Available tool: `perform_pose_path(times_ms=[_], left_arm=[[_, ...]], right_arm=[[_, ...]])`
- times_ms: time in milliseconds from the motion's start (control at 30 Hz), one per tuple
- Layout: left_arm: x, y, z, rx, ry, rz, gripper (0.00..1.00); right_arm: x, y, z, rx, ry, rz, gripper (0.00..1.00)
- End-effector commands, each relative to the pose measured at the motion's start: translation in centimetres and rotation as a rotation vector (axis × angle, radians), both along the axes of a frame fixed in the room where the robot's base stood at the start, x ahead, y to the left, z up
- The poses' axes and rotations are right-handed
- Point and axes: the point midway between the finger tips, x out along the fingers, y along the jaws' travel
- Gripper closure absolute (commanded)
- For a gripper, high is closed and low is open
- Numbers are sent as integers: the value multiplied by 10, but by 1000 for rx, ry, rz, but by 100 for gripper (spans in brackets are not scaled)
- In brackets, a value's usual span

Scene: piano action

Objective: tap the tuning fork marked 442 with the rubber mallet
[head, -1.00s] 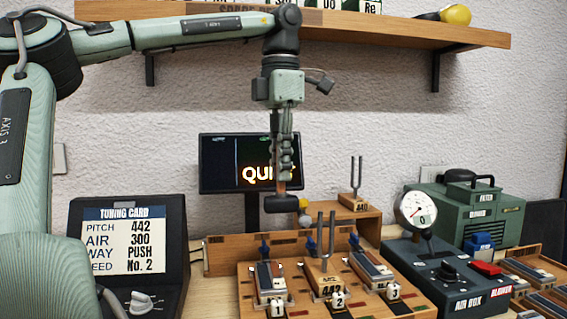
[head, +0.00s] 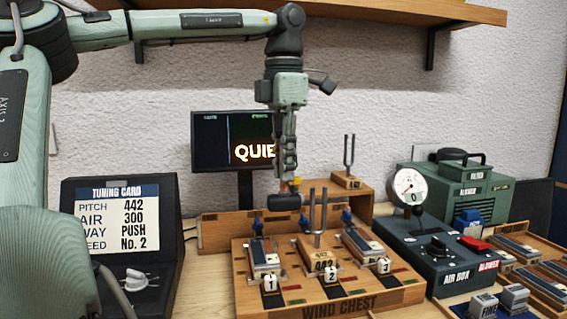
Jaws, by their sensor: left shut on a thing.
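My left gripper (head: 287,168) points down above the wooden wind chest (head: 300,295) and is shut on the handle of the rubber mallet. The mallet's dark head (head: 285,201) hangs level, just left of the tuning fork marked 442 (head: 318,212). From this view I cannot tell whether head and fork touch. That fork stands upright on a wooden block labelled 442, in the middle of the chest. A second fork (head: 349,157) stands farther back on a raised wooden box; its label is small and looks like 441. My right gripper is not in view.
A tuning card (head: 120,215) reading pitch 442 stands at left. The screen (head: 222,142) behind the mallet is partly covered. A blue-grey air box (head: 440,255) with a gauge and a green blower (head: 456,188) stand at right.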

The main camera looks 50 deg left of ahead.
Motion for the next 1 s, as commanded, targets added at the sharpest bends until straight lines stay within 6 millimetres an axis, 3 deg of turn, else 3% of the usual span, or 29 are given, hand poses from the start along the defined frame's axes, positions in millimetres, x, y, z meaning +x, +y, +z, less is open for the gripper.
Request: perform_pose_path(times_ms=[300, 700, 1000], left_arm=[[13, -7, 0, 0, 0, 1, 100], [-21, 11, 0, -1, -3, 0, 100], [-23, 12, 1, 0, 0, 0, 100]], right_arm=[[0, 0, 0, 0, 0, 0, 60], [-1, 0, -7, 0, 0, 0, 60], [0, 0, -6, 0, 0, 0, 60]])
